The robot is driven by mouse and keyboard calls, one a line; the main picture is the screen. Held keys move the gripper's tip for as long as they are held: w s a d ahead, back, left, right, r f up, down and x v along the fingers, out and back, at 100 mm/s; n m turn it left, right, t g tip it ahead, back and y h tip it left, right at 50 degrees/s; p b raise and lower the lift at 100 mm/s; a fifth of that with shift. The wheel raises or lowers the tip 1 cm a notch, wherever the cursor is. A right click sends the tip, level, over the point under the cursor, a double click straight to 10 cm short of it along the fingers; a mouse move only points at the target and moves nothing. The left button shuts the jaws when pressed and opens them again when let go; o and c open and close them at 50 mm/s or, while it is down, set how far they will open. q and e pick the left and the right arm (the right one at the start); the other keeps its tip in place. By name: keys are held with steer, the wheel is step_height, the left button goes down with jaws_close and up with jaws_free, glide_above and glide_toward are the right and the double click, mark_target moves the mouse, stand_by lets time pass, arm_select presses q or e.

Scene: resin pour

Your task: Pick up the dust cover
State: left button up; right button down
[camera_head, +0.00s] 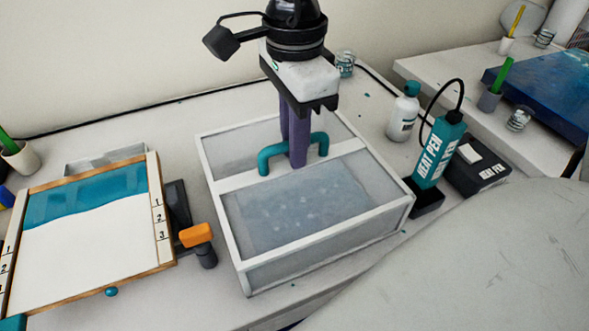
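The dust cover (232,182) is a clear box with a white frame and a teal handle on its top bar. It stands level on the white table in the middle of the head view. My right gripper (292,150) comes down from above, with its purple fingers on either side of the handle's crossbar. The fingers look close together and shut on the handle. The front finger hides part of the bar. A bluish piece with pale spots shows blurred through the cover. My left gripper is not in view.
A wood-framed tray (90,250) with teal and white lies to the left, with an orange-topped clamp (196,235) beside it. A heat pen (438,152) in its stand and a white bottle (404,115) stand close to the cover's right. A grey rounded surface fills the lower right.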

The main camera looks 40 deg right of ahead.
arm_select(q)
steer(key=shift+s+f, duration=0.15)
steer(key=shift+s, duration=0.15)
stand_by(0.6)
arm_select(e)
steer(key=shift+r, duration=0.1)
stand_by(0.7)
